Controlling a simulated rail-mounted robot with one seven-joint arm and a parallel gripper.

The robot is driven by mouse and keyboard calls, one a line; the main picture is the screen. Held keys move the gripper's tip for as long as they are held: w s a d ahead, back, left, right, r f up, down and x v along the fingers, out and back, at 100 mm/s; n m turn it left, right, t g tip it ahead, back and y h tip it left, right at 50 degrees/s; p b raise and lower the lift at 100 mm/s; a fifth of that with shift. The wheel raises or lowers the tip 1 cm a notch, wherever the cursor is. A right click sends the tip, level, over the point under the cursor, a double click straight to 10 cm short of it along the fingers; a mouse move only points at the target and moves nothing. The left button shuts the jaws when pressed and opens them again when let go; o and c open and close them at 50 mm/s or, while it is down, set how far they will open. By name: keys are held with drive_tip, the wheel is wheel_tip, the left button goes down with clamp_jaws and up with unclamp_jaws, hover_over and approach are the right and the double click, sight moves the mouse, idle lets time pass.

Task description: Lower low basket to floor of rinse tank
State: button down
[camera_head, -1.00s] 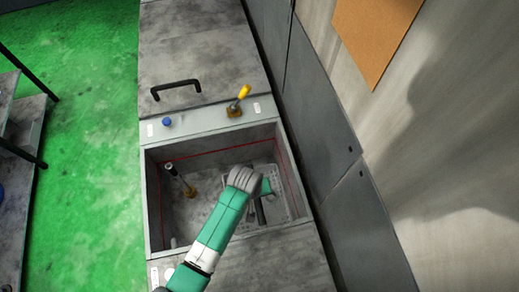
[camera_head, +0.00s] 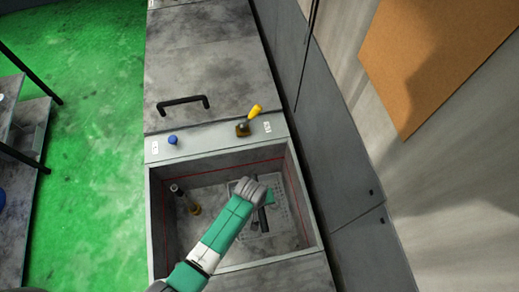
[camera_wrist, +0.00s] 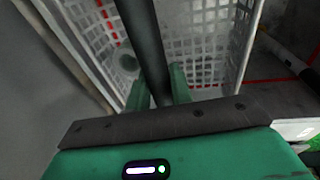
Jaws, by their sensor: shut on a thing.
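The low basket (camera_wrist: 212,38) is a white lattice basket with a dark bar handle (camera_wrist: 146,42). My gripper (camera_wrist: 160,88) is shut on this handle, with one green finger on each side of it. In the head view, the basket (camera_head: 291,218) is inside the rinse tank (camera_head: 156,215), in its right part, below the rim. My arm hides part of it. I cannot tell whether its bottom touches the tank floor. A round grey thing (camera_wrist: 127,61) shows at the basket's left side in the wrist view.
A dark-topped upright fitting (camera_head: 187,199) stands in the tank left of the basket. A red line (camera_head: 225,174) runs along the inner walls. A yellow lever (camera_head: 250,118) and blue knob (camera_head: 172,140) sit on the ledge behind. A wall panel (camera_head: 345,170) stands close right.

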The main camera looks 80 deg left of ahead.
wheel_tip(320, 180, down, 7)
drive_tip(key=shift+a+r+b, duration=0.1)
drive_tip(key=shift+b, duration=0.4)
wheel_tip(320, 180, down, 29)
drive_tip(key=b, duration=2.5)
drive_tip(key=shift+r+b, duration=0.2)
drive_tip(key=shift+b, duration=0.15)
drive_tip(key=shift+f+b, duration=0.4)
drive_tip(key=shift+f, duration=0.1)
drive_tip(key=c, duration=1.2)
unclamp_jaws()
drive_tip(key=shift+w, duration=0.1)
drive_tip(key=shift+o, duration=0.2)
wheel_tip(320, 180, up, 8)
drive_tip(key=s+p, duration=0.1)
drive_tip(key=p, duration=0.2)
drive_tip(key=shift+d, duration=0.4)
drive_tip(key=shift+s+f, duration=0.1)
drive_tip(key=shift+f, duration=0.05)
